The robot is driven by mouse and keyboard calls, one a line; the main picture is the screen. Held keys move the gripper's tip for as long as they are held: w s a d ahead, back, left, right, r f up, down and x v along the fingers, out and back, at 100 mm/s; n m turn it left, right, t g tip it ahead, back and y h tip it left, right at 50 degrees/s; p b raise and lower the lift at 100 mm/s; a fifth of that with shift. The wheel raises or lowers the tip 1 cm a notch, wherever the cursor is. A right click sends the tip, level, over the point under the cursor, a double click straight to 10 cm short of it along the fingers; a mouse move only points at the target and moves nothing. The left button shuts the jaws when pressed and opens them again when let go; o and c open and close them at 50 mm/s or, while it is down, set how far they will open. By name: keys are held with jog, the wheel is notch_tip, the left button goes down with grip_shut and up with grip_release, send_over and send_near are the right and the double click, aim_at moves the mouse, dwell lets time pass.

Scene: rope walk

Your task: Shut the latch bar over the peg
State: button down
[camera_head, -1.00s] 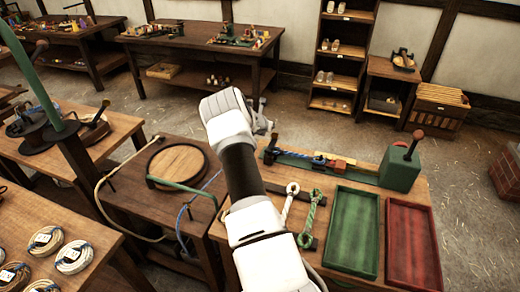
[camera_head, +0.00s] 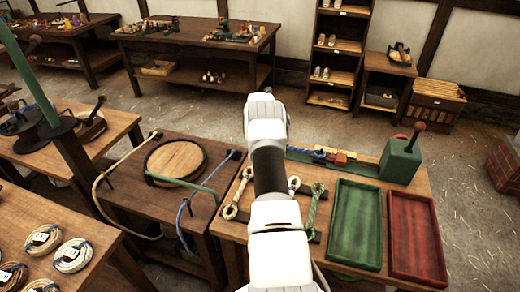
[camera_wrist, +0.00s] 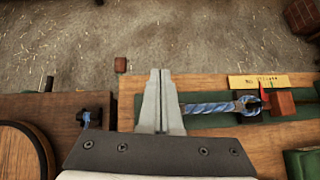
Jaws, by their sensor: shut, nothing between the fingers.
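My gripper (camera_wrist: 160,102) is shut and empty, its two fingers pressed together over the left part of a green base strip (camera_wrist: 205,122) at the bench edge.
A green box (camera_head: 400,160) with a knobbed lever (camera_head: 417,128) stands at the strip's right end. A green tray (camera_head: 355,225) and a red tray (camera_head: 415,235) lie in front. Left is a table with a round wooden lid (camera_head: 175,160) under a green bar (camera_head: 185,186).

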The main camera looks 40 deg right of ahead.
jog(key=shift+w+d+f+y+b, duration=0.25)
jog(key=shift+d+f+y+b, duration=0.35)
jog(key=shift+b, duration=0.8)
jog(key=shift+f+g+b, duration=0.1)
jog(key=shift+g+b, duration=0.2)
jog(key=shift+g, duration=0.1)
jog(key=shift+w, duration=0.1)
jog(key=shift+a+r, duration=0.45)
jog(key=shift+r, duration=0.3)
jog(key=v, duration=1.5)
jog(key=shift+s+r+b, duration=0.4)
jog(key=shift+r, duration=0.05)
